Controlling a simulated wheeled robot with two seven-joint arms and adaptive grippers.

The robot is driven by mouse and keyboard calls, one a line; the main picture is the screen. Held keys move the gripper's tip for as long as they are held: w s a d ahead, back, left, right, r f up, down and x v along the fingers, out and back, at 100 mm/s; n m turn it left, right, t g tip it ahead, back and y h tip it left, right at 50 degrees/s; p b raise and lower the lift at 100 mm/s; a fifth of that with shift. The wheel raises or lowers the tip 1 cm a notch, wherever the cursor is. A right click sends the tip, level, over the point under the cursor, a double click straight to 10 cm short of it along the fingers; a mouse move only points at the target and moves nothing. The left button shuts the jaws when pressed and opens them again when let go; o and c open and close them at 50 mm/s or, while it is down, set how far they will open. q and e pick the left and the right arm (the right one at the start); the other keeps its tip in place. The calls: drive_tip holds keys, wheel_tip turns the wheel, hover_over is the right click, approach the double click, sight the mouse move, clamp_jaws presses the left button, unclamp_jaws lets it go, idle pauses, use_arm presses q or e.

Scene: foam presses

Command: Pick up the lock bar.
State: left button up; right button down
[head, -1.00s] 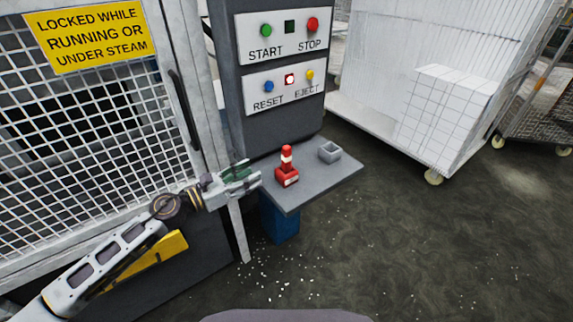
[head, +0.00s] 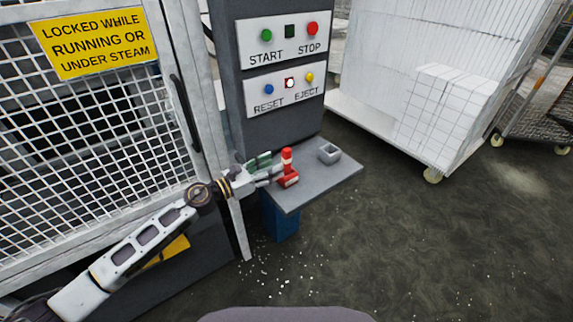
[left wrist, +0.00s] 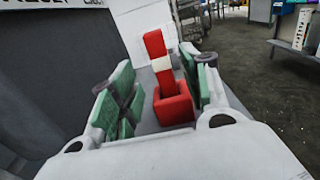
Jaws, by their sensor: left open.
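The lock bar (head: 287,168) is red with a white band and stands upright on the grey shelf (head: 318,180) below the control panel. My left gripper (head: 272,170) is open and level with it, just to its left. In the left wrist view the lock bar (left wrist: 163,75) stands between the two green-padded fingers (left wrist: 155,90), nearer the right one. Its wider red base sits low between the pads. Whether a finger touches it I cannot tell. My right gripper is not in view.
A small grey open box (head: 329,153) sits on the shelf to the right of the lock bar. The control panel (head: 285,88) rises behind the shelf. A mesh guard door (head: 95,150) stands at left. The floor at right is clear up to a white cart (head: 420,100).

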sight(283, 159)
use_arm(q)
drive_tip(key=shift+w+d, duration=0.25)
drive_tip(key=shift+d, duration=0.15)
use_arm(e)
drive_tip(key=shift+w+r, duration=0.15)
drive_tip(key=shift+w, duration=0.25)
use_arm(q)
drive_tip(key=shift+d, duration=0.1)
drive_tip(key=shift+w+d+r+p, duration=0.3)
drive_tip(key=shift+w+d+p, duration=0.15)
drive_tip(key=shift+d, duration=0.15)
drive_tip(key=shift+p+x, duration=0.35)
drive_tip(key=shift+x, duration=0.5)
drive_tip(key=shift+w+d+r, duration=0.1)
drive_tip(key=shift+w+d, duration=0.3)
drive_tip(key=shift+d, duration=0.05)
drive_tip(key=shift+w+d, duration=0.2)
drive_tip(key=shift+d, duration=0.1)
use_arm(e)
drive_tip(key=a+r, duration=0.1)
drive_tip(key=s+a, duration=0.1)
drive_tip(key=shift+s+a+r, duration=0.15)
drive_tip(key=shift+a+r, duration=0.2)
